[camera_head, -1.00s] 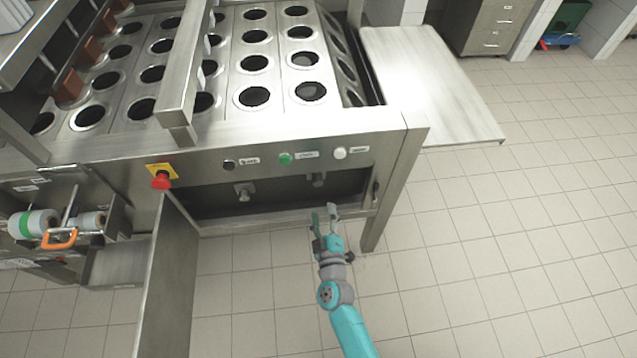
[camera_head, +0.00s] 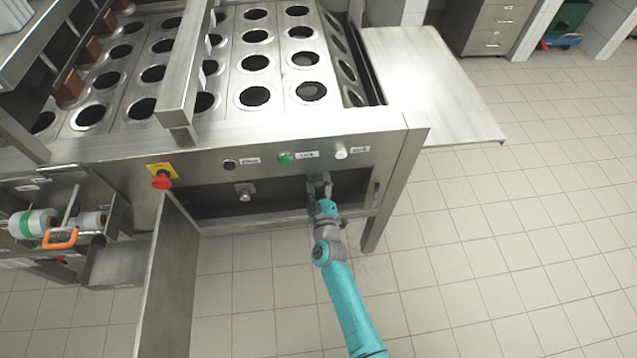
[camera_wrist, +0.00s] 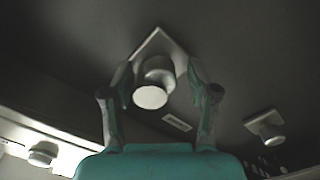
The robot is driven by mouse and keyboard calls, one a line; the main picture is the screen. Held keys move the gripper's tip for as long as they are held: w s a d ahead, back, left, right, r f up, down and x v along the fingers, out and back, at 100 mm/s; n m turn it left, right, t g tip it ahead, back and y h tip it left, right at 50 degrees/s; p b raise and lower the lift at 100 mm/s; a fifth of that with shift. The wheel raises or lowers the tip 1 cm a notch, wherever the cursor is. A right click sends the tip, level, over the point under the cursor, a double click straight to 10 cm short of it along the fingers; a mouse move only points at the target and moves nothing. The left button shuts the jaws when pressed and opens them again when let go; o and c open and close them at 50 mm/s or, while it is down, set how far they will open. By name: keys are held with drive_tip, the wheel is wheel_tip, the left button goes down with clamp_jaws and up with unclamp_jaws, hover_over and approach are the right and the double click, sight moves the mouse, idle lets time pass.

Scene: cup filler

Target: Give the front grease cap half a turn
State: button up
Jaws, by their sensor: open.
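My gripper (camera_head: 319,184) reaches into the open compartment under the machine's button panel, at its right part. In the wrist view my gripper (camera_wrist: 159,80) is open, with one finger on each side of a round pale grease cap (camera_wrist: 150,97). That cap sticks out from a diamond-shaped plate (camera_wrist: 157,45). The fingertips are beside the cap; whether they touch it I cannot tell. In the head view this cap is mostly hidden by the fingers. A second cap (camera_head: 244,195) sits further left in the compartment, and a cap on a plate (camera_wrist: 268,130) shows at right in the wrist view.
The panel above carries a red emergency button (camera_head: 161,181), a black button (camera_head: 229,165), a green button (camera_head: 285,159) and a white button (camera_head: 340,152). An open door (camera_head: 168,280) stands left of my arm. The machine leg (camera_head: 384,205) is to the right. Floor there is clear.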

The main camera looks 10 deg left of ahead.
clamp_jaws()
drive_tip(key=shift+m, duration=0.3)
